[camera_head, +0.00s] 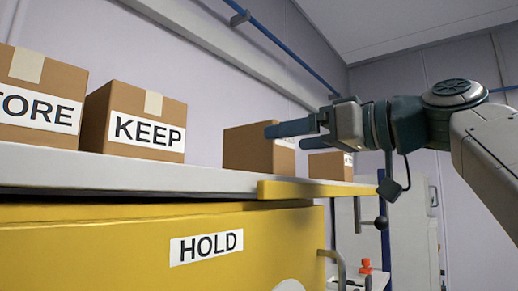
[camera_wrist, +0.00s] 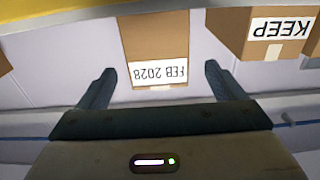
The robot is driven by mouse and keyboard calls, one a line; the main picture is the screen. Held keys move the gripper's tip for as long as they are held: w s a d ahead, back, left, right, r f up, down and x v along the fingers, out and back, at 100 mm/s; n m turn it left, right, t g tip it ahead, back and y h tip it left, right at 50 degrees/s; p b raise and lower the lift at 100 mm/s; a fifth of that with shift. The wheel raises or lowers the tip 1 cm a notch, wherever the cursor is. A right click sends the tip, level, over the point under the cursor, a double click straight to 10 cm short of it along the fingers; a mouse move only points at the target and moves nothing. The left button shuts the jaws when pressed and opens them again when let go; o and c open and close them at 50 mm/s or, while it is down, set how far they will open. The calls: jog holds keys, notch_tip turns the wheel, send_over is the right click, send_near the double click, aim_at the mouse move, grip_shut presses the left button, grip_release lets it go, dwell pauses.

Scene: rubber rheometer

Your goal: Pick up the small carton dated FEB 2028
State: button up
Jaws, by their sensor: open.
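The small carton dated FEB 2028 (camera_wrist: 157,38) is a brown box with a white label, seen upside down in the wrist view. It lies ahead of my gripper (camera_wrist: 160,69), between the lines of its two spread fingers. The fingers stand apart with nothing held; whether their tips reach beside the carton I cannot tell. In the head view a brown carton (camera_head: 245,150) on the shelf is partly hidden behind my gripper (camera_head: 285,137), and its label is mostly covered there.
A KEEP carton (camera_head: 135,125) and a carton whose label ends in TORE (camera_head: 38,95) stand left on the shelf (camera_head: 190,181). A smaller carton (camera_head: 325,166) stands to the right. Below is a yellow cabinet marked HOLD (camera_head: 100,245). Open air surrounds my gripper above the shelf.

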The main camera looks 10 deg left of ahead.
aim_at(266, 145)
jog(key=shift+f+p+x, duration=0.15)
jog(key=shift+p+x, duration=0.4)
jog(key=shift+x, duration=1.2)
jog(key=shift+f+p+x, duration=0.2)
jog(key=shift+p+x, duration=0.35)
jog(key=shift+x, duration=1.2)
jog(key=shift+d, duration=0.1)
jog(key=c, duration=1.3)
jog(key=shift+c, duration=0.2)
jog(key=shift+r, duration=0.15)
